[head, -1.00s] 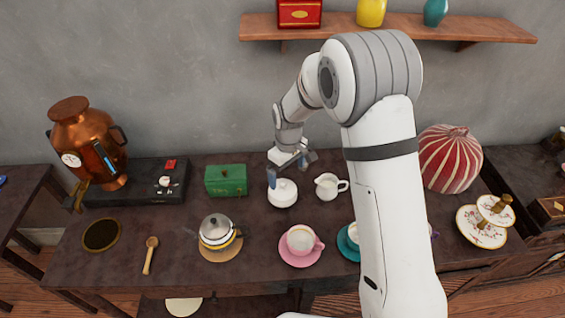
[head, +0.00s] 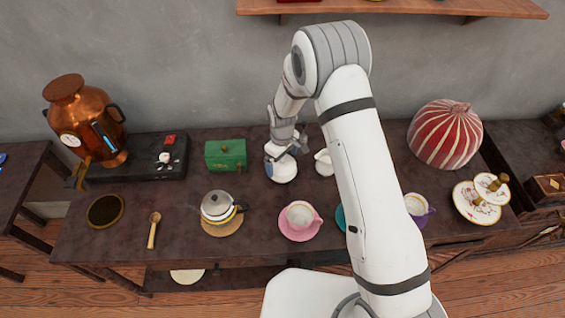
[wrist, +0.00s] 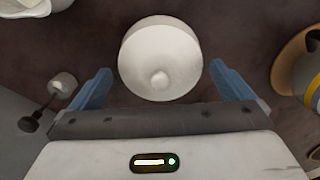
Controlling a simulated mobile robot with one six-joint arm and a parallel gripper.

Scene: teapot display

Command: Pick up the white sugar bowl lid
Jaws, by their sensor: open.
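The white sugar bowl (head: 281,172) stands on the dark table to the right of the green box. In the head view my gripper (head: 281,154) is just above and behind the bowl and partly covers the lid. I cannot tell whether the fingers touch the lid.
A white creamer (head: 324,163) stands close to the right of the bowl, partly behind my arm. The green box (head: 226,155) is at the left.

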